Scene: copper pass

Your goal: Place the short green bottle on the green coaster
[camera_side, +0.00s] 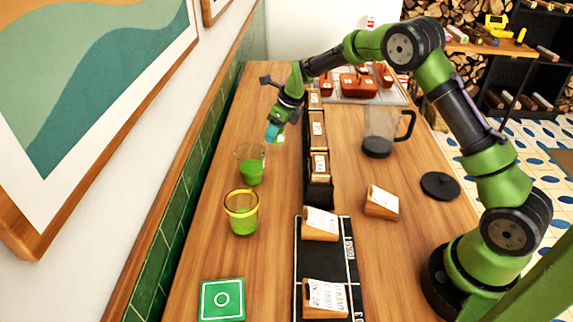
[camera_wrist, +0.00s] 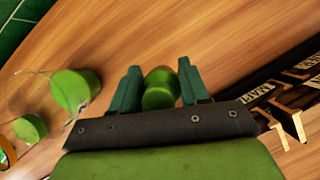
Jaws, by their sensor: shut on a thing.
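The short green bottle (camera_wrist: 159,90) is between the two fingers of my gripper (camera_wrist: 158,72) in the wrist view; it looks like a small green cylinder with a rounded top. My gripper is shut on it. In the side view my gripper (camera_side: 275,133) is over the far left part of the counter, beyond the glasses, and its fingers mostly hide the bottle. I cannot tell exactly how high it is.
A clear glass with green contents (camera_side: 250,172) and a yellow-rimmed one (camera_side: 242,213) stand between my gripper and the coaster. A row of dark boxes with cards (camera_side: 318,165) runs along the middle. A jug (camera_side: 380,130) stands right of it. Counter around the coaster is clear.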

